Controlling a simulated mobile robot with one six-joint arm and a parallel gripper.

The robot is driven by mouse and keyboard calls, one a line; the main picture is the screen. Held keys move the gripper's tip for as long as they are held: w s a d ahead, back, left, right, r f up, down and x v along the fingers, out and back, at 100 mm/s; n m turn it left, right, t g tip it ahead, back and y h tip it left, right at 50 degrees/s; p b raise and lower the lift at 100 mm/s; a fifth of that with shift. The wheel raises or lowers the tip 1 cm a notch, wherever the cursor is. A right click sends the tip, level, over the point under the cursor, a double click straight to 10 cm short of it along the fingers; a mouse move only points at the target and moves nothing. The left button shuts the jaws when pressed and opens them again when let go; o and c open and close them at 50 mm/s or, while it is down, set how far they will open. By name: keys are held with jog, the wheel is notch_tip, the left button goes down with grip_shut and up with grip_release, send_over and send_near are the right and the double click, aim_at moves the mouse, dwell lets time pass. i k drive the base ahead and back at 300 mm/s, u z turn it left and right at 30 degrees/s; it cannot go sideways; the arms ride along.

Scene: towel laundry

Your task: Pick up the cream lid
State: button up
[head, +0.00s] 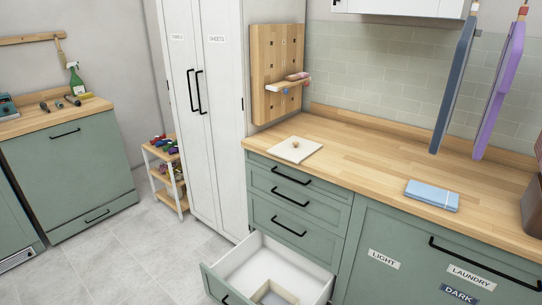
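The cream lid (305,156) is a flat, square plate with a small round tan knob on top. It lies flat on the wooden countertop (370,158), near its left end and close to the front edge, above the green drawers. Nothing covers it. My gripper is not in view.
The lowest visible drawer (240,262) stands open, with an open cream box (262,292) inside. A folded blue cloth (432,195) lies farther right on the counter. A dark blue panel (452,90) and a purple panel (498,95) hang above it. The counter between lid and cloth is clear.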

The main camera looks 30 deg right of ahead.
aim_at(295, 149)
jog(key=u, duration=0.2)
jog(key=k, duration=0.55)
jog(key=u, duration=0.6)
jog(key=k, duration=0.45)
jog(key=u, duration=0.25)
jog(key=i, duration=1.5)
jog(key=z, duration=0.7)
jog(key=i, duration=0.85)
jog(key=z, duration=0.1)
